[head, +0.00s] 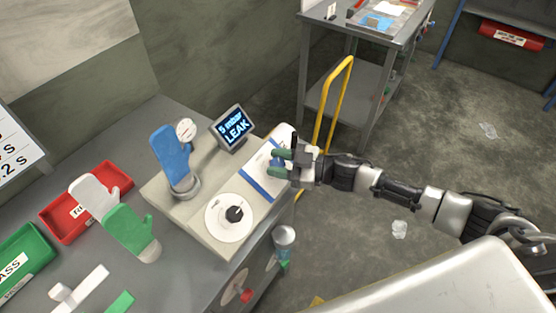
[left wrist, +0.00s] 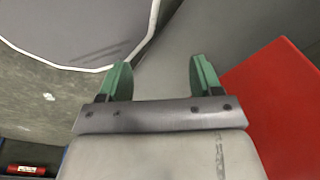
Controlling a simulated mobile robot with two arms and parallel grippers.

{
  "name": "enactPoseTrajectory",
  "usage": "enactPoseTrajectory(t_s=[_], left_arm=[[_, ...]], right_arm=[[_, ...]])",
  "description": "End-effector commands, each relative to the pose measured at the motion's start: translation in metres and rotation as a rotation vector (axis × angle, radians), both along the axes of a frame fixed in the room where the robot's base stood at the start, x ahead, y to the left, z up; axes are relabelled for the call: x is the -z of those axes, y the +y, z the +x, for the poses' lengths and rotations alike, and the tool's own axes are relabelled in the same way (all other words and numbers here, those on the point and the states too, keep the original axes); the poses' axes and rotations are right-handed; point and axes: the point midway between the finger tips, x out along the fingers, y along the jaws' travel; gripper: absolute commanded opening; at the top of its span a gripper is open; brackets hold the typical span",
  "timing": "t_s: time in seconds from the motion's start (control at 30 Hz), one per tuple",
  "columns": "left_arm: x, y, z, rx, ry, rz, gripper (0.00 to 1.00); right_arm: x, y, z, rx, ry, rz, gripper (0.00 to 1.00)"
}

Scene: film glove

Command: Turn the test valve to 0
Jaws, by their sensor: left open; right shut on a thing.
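The test stand (head: 207,243) is a beige block on the grey bench. A round white dial (head: 216,231) with a black knob (head: 235,214) is on its top; the dial's marks are too small to read. Behind it, a white plate (head: 259,178) with blue edging carries a small blue part (head: 274,161), largely hidden by my right gripper. My right gripper (head: 279,162) is shut on this blue part, apart from the black knob. A display (head: 234,128) reads "5 mbar LEAK". My left gripper (left wrist: 162,80) is open and empty in the left wrist view.
A blue glove (head: 170,155) stands upright on the stand beside a round gauge (head: 186,129). White (head: 93,192) and green (head: 127,230) gloves are at left by red (head: 107,178) and green (head: 28,247) trays. A yellow rail (head: 336,100) and cart (head: 345,92) stand behind.

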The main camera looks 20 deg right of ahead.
Motion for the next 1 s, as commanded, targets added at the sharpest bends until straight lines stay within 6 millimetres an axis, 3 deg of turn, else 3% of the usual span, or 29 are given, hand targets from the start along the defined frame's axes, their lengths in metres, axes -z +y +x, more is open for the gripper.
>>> enactPoseTrajectory(t_s=[0.5, 1.0], left_arm=[[0.009, 0.0, 0.0, 0.0, 0.001, 0.0, 0.65], [0.017, 0.0, 0.0, 0.0, 0.001, 0.0, 0.65]], right_arm=[[0.001, 0.0, 0.001, -0.401, -0.145, -0.185, 0.16], [0.001, 0.0, -0.001, -0.591, -0.211, -0.27, 0.16]])
